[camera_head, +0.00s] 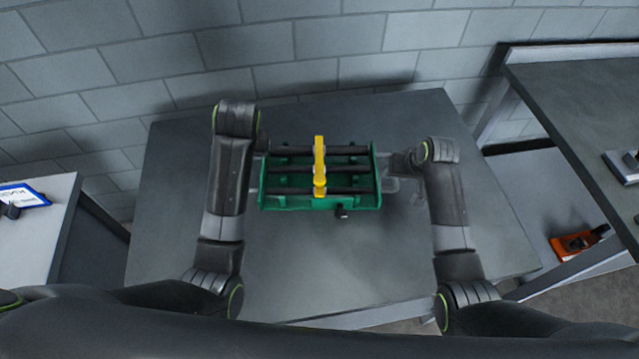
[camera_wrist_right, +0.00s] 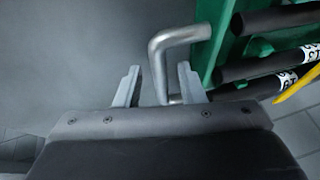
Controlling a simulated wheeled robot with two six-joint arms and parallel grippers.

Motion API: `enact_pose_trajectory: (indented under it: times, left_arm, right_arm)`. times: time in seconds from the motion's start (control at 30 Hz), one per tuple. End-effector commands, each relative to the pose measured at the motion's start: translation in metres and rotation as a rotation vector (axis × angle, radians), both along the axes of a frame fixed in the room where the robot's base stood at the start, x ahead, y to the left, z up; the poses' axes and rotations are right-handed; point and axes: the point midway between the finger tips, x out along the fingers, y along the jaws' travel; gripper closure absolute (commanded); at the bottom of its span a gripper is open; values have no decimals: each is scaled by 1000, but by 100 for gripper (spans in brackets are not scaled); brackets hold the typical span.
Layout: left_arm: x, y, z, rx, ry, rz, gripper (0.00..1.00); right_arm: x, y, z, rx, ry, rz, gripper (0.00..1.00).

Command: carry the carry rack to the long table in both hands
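The carry rack (camera_head: 281,201) is a green tray with dark crossbars, and it sits on the grey table in the middle of the head view. A bent metal handle (camera_wrist_right: 177,36) shows at its side in the right wrist view. My right gripper (camera_wrist_right: 158,82) is open, with one finger on each side of this handle and gaps between. In the head view my right gripper (camera_head: 390,184) is at the rack's right end. My left gripper (camera_head: 254,178) is at the rack's left end, its fingers mostly hidden by my arm.
The grey table (camera_head: 330,265) is clear around the rack. A dark table (camera_head: 585,95) stands at right, with an orange item (camera_head: 574,246) below it. A white surface (camera_head: 30,235) is at left. A block wall closes the back.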

Motion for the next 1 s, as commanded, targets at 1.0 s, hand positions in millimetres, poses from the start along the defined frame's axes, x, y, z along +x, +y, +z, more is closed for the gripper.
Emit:
enact_pose_trajectory:
  times: [1.0]
  left_arm:
    - [-1,-1,3,0,1,0,64]
  right_arm:
    - [-44,-26,108,0,0,0,64]
